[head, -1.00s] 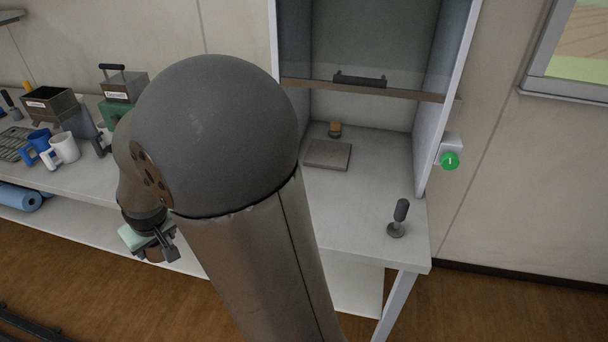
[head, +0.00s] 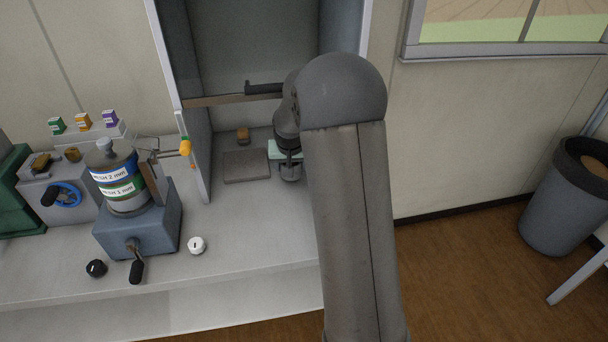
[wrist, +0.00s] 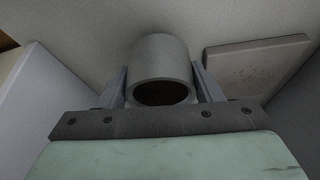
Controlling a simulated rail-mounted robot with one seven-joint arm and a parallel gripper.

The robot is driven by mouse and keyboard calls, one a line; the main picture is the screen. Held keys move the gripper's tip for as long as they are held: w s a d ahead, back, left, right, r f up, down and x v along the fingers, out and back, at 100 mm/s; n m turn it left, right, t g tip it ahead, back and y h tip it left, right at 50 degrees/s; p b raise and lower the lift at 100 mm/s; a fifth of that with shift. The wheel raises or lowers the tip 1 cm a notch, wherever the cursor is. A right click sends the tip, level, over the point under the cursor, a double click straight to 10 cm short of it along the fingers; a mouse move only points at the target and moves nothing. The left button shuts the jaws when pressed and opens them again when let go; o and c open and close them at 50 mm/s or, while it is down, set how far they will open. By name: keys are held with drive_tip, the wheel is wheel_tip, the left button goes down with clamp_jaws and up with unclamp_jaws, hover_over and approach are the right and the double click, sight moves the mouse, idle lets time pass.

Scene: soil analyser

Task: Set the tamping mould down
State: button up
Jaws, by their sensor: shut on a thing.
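The tamping mould (wrist: 160,57) is a grey metal cylinder with an open end and a dark brown inside. My gripper (wrist: 161,88) is shut on it, one finger on each side. In the head view my gripper (head: 290,168) is inside the open-fronted cabinet, just right of a flat grey-brown plate (head: 247,167). The mould (head: 291,175) shows there only as a small part below the gripper. The plate also lies to the right of the mould in the wrist view (wrist: 258,65). I cannot tell whether the mould touches the worktop.
A small orange-brown object (head: 243,136) stands behind the plate. The cabinet's left wall (head: 198,150) and raised sash (head: 235,98) frame the space. A sieve shaker (head: 135,215) stands left, outside. The worktop (head: 255,225) in front is clear.

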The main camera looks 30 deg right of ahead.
sight(298, 168)
drive_tip(key=shift+w+d+f+m, duration=0.15)
drive_tip(key=shift+w+d, duration=0.2)
drive_tip(key=shift+d, duration=0.3)
drive_tip(key=shift+w+d+f+m, duration=0.15)
drive_tip(key=shift+w+d, duration=0.15)
drive_tip(key=shift+d, duration=0.3)
drive_tip(key=shift+d+f, duration=0.15)
drive_tip(key=shift+f, duration=0.05)
drive_tip(key=shift+w+f, duration=0.1)
drive_tip(key=shift+f, duration=1.1)
drive_tip(key=shift+f, duration=0.2)
drive_tip(key=o, duration=1.3)
drive_tip(key=shift+r, duration=0.1)
